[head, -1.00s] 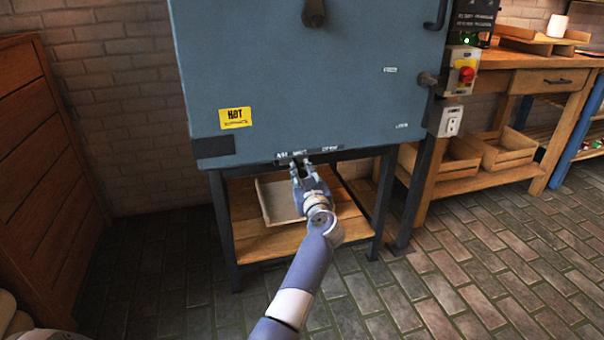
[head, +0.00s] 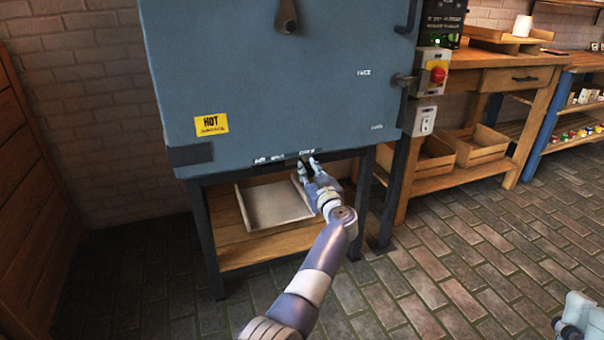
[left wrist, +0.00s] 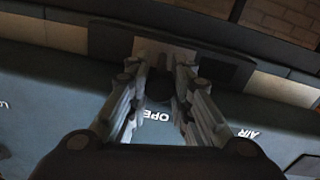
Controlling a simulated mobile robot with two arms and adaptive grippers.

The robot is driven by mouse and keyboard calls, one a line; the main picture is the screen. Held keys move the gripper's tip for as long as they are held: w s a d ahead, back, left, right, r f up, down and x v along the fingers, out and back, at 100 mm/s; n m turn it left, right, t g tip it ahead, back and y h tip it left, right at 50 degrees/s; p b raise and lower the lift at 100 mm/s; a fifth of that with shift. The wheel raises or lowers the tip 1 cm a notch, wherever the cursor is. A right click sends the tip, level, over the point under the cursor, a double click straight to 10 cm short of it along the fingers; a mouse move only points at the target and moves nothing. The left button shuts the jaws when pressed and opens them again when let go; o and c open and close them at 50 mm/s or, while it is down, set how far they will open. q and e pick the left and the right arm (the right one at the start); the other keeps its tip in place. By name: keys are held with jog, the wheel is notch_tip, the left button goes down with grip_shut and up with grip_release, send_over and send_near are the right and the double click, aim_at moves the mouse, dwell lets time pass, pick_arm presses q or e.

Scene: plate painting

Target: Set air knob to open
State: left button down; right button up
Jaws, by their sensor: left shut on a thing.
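The air knob (left wrist: 158,86) is a small dark piece under the lower front edge of the blue-grey kiln (head: 270,90). In the left wrist view it sits between the two fingers of my left gripper (left wrist: 160,78), mostly hidden by them. In the head view my left gripper (head: 307,167) is shut on it, just below the OPEN label (head: 307,153). The AIR label (head: 260,161) and the SHUT label lie to the left. A pale part of my right arm (head: 578,318) shows at the lower right corner; its jaws are not clear.
Below the kiln a pale tray (head: 272,203) lies on a wooden shelf. A yellow HOT sign (head: 211,125) is on the kiln front. A red switch (head: 437,75) is at its right side. A wooden bench (head: 485,85) with crates stands at right. The brick floor in front is clear.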

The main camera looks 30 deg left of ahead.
pick_arm(q)
jog(key=shift+w+d, duration=0.1)
jog(key=shift+d, duration=0.05)
jog(key=c, duration=1.4)
grip_release()
jog(key=shift+d, duration=0.1)
jog(key=shift+w, duration=0.1)
